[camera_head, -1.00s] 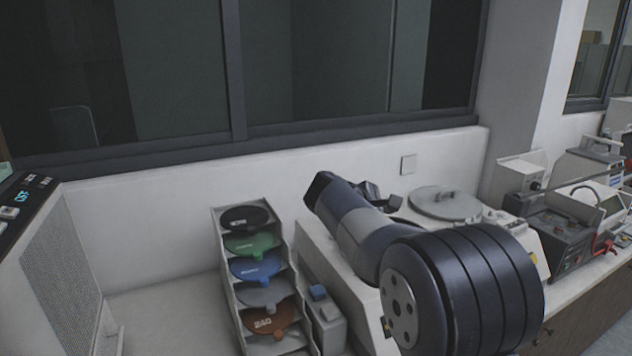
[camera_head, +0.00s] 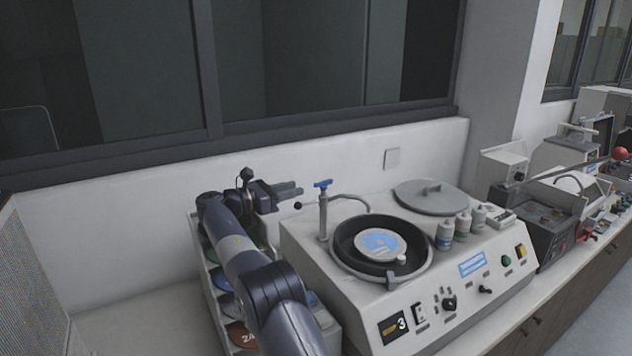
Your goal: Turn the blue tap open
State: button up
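The blue tap (camera_head: 323,184) is a small T-shaped handle on top of an upright grey post at the back left corner of the white polishing machine (camera_head: 460,294). A curved spout (camera_head: 350,197) runs from the post over the dark round bowl (camera_head: 342,243), which holds a disc with a blue label (camera_head: 380,245). My gripper (camera_head: 298,189) is just left of the tap at about its height, with its fingers pointing right toward it.
A rack of coloured discs (camera_head: 238,334) stands left of the machine, partly behind my arm. A round grey lid (camera_head: 430,197) and several white bottles (camera_head: 445,235) sit on the machine's right side. The wall and window are close behind.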

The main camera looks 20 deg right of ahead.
aim_at(324, 181)
jog(key=d, duration=0.3)
jog(key=w+d+p, duration=0.1)
jog(key=d, duration=0.3)
jog(key=w+d+p, duration=0.1)
jog(key=d, duration=0.2)
jog(key=shift+d, duration=0.2)
grip_shut()
